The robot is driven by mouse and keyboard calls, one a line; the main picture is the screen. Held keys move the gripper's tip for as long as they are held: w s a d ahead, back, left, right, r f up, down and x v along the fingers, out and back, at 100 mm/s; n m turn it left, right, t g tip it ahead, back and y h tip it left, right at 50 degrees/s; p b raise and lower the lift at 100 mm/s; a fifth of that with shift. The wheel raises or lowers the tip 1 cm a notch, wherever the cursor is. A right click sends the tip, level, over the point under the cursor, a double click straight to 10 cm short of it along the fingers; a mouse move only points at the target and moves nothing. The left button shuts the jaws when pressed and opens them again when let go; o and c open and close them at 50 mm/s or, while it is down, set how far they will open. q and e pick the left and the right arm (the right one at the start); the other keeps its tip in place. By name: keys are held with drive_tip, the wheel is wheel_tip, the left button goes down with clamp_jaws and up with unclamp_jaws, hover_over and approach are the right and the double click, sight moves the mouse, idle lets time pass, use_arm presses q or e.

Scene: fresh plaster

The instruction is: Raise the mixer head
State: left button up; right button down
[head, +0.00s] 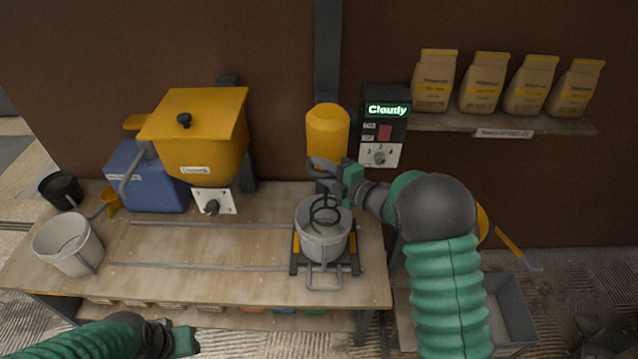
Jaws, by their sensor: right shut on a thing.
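The mixer head (327,131) is a yellow rounded housing on a dark upright column (327,50). Its dark whisk (325,209) hangs at the mouth of a grey bucket (322,245); how deep it reaches is hard to tell. My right gripper (343,176) is at the grey handle (322,164) just below the yellow housing and is shut on it. My arm and gripper hide part of the handle. My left gripper (185,341) is low at the bottom left, away from the mixer; its fingers do not show clearly.
A control box (384,110) reading "Cloudy" is right of the mixer. A yellow hopper (200,140), blue container (148,180) and white bucket (68,246) stand left. Several bags line a shelf (500,123). The bench (200,250) middle holds only rails.

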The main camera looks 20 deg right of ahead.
sight(321, 149)
wheel_tip(321, 149, up, 7)
drive_tip(key=p, duration=0.1)
drive_tip(key=shift+f+p, duration=0.15)
drive_tip(key=shift+p, duration=0.25)
drive_tip(key=shift+d, duration=0.1)
drive_tip(key=c, duration=1.3)
unclamp_jaws()
drive_tip(key=shift+w, duration=0.1)
drive_tip(key=b+v, duration=0.3)
drive_tip(key=v, duration=1.4)
drive_tip(key=shift+d+b, duration=0.15)
drive_tip(key=shift+b, duration=0.25)
drive_tip(key=shift+w+f, duration=0.1)
drive_tip(key=shift+w, duration=0.05)
